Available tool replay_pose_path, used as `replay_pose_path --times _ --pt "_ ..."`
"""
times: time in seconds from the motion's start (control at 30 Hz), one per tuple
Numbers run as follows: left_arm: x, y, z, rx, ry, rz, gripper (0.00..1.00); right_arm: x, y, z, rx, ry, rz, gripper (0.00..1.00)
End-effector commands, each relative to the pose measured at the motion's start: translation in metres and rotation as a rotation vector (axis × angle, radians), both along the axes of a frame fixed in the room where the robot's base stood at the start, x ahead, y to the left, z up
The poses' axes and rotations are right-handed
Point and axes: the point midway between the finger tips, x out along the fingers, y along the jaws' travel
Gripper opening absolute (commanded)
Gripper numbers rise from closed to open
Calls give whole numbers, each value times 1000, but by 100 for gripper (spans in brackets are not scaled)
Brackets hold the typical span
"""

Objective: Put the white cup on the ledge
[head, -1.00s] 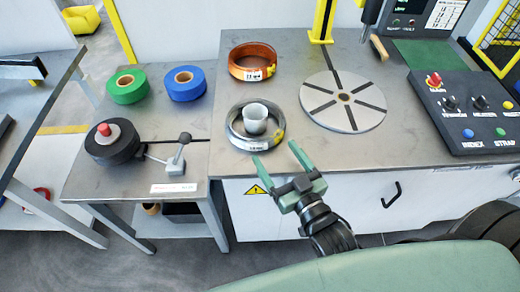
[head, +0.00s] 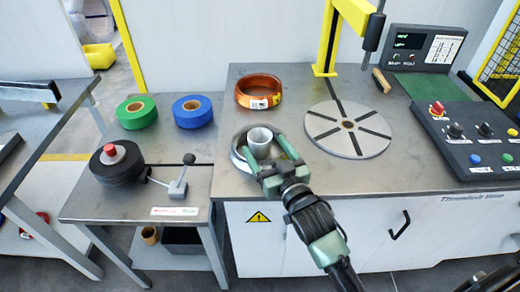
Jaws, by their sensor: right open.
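The white cup (head: 260,136) stands upright inside the ring of a silver wire coil (head: 238,160) near the left front edge of the grey workbench. My right gripper (head: 263,146) is open, with its fingers on either side of the cup. I cannot tell whether they touch it. The gripper hides the cup's lower part and some of the coil. My left gripper is not in view. I cannot pick out for sure which surface is the ledge.
A copper coil (head: 258,92) lies behind the cup, and a round slotted turntable (head: 348,129) is to its right. A lower side table (head: 143,207) at left holds green tape (head: 137,112), blue tape (head: 193,111) and a black reel (head: 118,166). A control panel (head: 470,135) is at right.

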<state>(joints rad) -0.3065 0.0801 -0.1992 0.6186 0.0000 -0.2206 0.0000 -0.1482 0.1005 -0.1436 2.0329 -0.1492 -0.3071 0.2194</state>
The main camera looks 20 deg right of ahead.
Motion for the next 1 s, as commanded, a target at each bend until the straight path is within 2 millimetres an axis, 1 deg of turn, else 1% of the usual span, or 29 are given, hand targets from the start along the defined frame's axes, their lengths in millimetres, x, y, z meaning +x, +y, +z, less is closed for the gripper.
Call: replay_pose_path --times 0.03,0.1,0.2,0.43,0.47,0.5,0.57,0.6,0.67,0.7,0.9,1.0 --pt "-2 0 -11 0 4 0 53 9 2 -5 0 -4 0 80" --pt "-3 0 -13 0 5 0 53 18 3 -3 0 -3 0 80" --pt "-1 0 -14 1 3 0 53 25 4 -2 0 0 0 80" --pt "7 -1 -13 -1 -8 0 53 26 4 -1 0 1 0 80" --pt "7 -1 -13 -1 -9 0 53 26 4 -1 0 1 0 75" --pt "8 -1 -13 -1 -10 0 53 26 4 -1 0 1 0 64" --pt "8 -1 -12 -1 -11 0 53 26 4 -1 0 1 0 47" --pt "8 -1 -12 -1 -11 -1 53 26 4 -1 0 1 0 36" --pt "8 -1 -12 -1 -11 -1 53 26 4 -1 0 1 0 19" --pt "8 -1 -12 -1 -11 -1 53 26 4 -1 0 0 0 9" --pt "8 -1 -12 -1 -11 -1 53 26 4 -1 0 0 0 9" --pt "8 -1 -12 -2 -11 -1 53 26 4 2 0 -1 0 9"
